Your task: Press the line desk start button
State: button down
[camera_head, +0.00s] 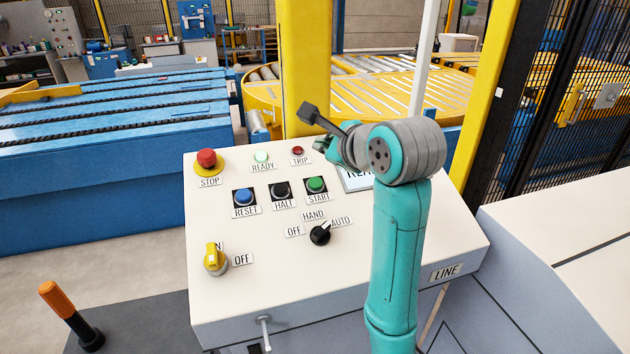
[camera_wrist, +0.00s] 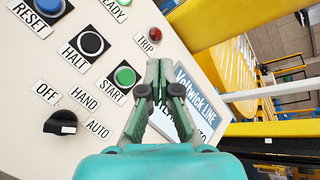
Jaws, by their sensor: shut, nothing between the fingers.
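The green start button (camera_head: 316,184) sits on the sloping cream line desk (camera_head: 270,275), right of the black halt button (camera_head: 280,189) and blue reset button (camera_head: 243,196). In the wrist view the start button (camera_wrist: 125,76) is left of my fingertips, with its START label below it. My gripper (camera_wrist: 160,74) is shut and empty, its teal fingers drawn together over the desk near the screen (camera_wrist: 190,105). In the head view my gripper (camera_head: 324,144) is partly hidden behind my wrist, on the far side of the start button. It appears apart from the button.
A red stop button (camera_head: 206,158), a lit ready lamp (camera_head: 261,157), a red trip lamp (camera_head: 298,150), a black hand/auto selector (camera_head: 320,234) and a yellow switch (camera_head: 214,257) share the desk. A yellow post (camera_head: 304,65) stands behind it.

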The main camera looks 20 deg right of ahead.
aim_at(312, 177)
jog(key=shift+w+f, duration=0.55)
jog(key=shift+f, duration=0.8)
jog(key=shift+w+f, duration=0.5)
jog(key=shift+f, duration=0.85)
jog(key=shift+w+f, duration=0.55)
jog(key=shift+f, duration=0.8)
jog(key=shift+w+f, duration=0.15)
jog(key=shift+f, duration=0.2)
jog(key=shift+w+f, duration=0.15)
jog(key=shift+f, duration=0.35)
jog(key=shift+r, duration=0.1)
jog(key=shift+s+r, duration=0.3)
jog(key=shift+r, duration=0.45)
jog(key=r, duration=0.1)
jog(key=s+r, duration=0.1)
jog(key=r, duration=0.1)
jog(key=s+r, duration=0.1)
jog(key=shift+r, duration=0.4)
